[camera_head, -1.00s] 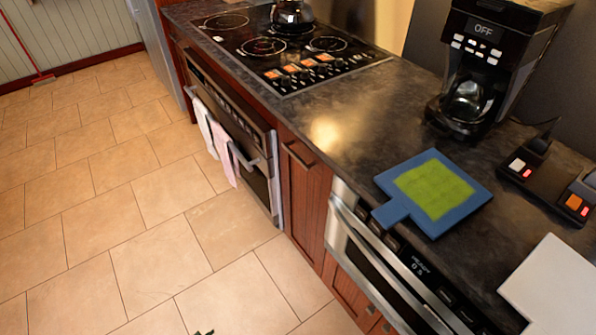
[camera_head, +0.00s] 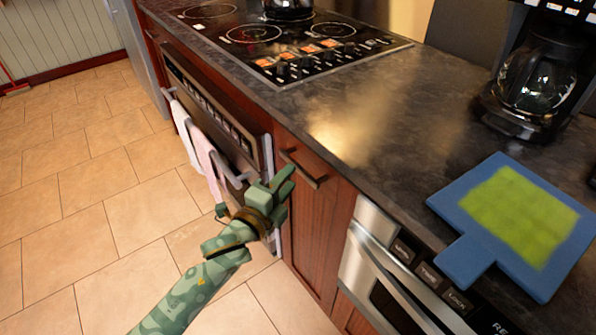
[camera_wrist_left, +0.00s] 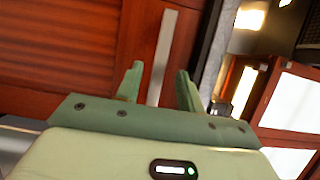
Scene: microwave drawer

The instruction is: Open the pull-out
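The pull-out appears to be the narrow reddish-wood panel (camera_head: 312,215) under the counter, between the oven and the microwave drawer. It is flush with its neighbours. Its metal bar handle (camera_head: 303,168) runs near the top. My left gripper (camera_head: 284,178) is at the panel's upper left, close to the handle. In the left wrist view my left gripper (camera_wrist_left: 158,82) is open, its two fingers apart. The handle (camera_wrist_left: 161,57) shows in the gap between them, seemingly beyond the fingertips; I cannot tell whether they reach around it. My right gripper is not in view.
The oven (camera_head: 215,115) with towels on its bar (camera_head: 205,160) is just left of the gripper. The microwave drawer (camera_head: 395,285) is to the right. A blue board (camera_head: 462,262) overhangs the counter edge. A coffee maker (camera_head: 530,90) stands behind. The tiled floor (camera_head: 85,240) is clear.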

